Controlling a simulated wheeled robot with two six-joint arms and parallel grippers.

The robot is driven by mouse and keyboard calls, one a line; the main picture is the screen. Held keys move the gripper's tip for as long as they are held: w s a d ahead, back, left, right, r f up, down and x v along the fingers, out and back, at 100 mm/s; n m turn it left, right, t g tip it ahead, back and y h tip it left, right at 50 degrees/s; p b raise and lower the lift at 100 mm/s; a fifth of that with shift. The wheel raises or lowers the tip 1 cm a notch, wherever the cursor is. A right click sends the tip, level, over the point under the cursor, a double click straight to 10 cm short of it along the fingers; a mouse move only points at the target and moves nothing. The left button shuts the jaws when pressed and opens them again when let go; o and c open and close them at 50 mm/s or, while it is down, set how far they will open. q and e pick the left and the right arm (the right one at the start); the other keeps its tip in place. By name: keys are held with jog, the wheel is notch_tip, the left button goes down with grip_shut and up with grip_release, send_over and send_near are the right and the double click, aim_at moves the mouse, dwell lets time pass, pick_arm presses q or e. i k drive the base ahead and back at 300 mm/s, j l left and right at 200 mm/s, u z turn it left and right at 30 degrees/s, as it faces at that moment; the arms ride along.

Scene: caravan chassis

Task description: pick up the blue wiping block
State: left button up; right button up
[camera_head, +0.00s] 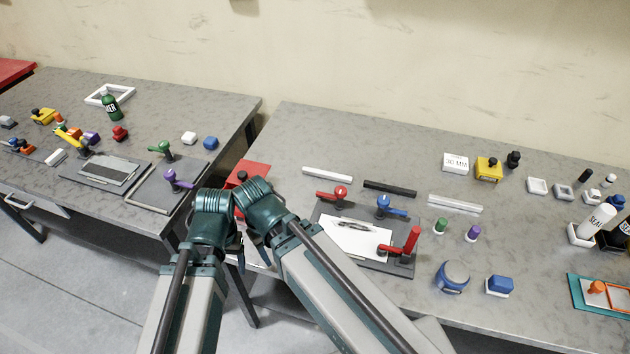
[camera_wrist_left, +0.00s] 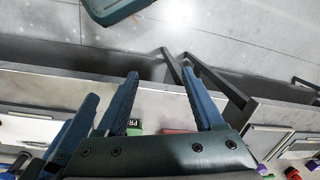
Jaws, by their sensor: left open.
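Two blue blocks show in the head view, and I cannot tell for sure which is the wiping block. One blue block with a white underside (camera_head: 500,286) sits at the front of the right table. My left gripper (camera_head: 238,245) is mostly hidden by the wrists, over the gap between the tables, apart from both blocks. In the left wrist view its blue fingers (camera_wrist_left: 160,74) are spread and empty. My right arm's wrist is beside it; its jaws are not clear.
A blue round container (camera_head: 453,277) stands just left of the blue block with the white underside. A grey fixture (camera_head: 404,262) with red and blue handles lies further left. An orange-and-teal tray (camera_head: 582,293) is at the right. A red box (camera_head: 249,172) sits at the table's left edge.

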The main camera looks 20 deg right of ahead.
aim_at(497, 285)
jog(key=z, duration=2.45)
jog(key=i+j+u, duration=0.25)
jog(key=k+l+z, duration=0.1)
jog(key=z, duration=0.25)
jog(key=l+u, duration=0.15)
jog(key=k+l, duration=0.05)
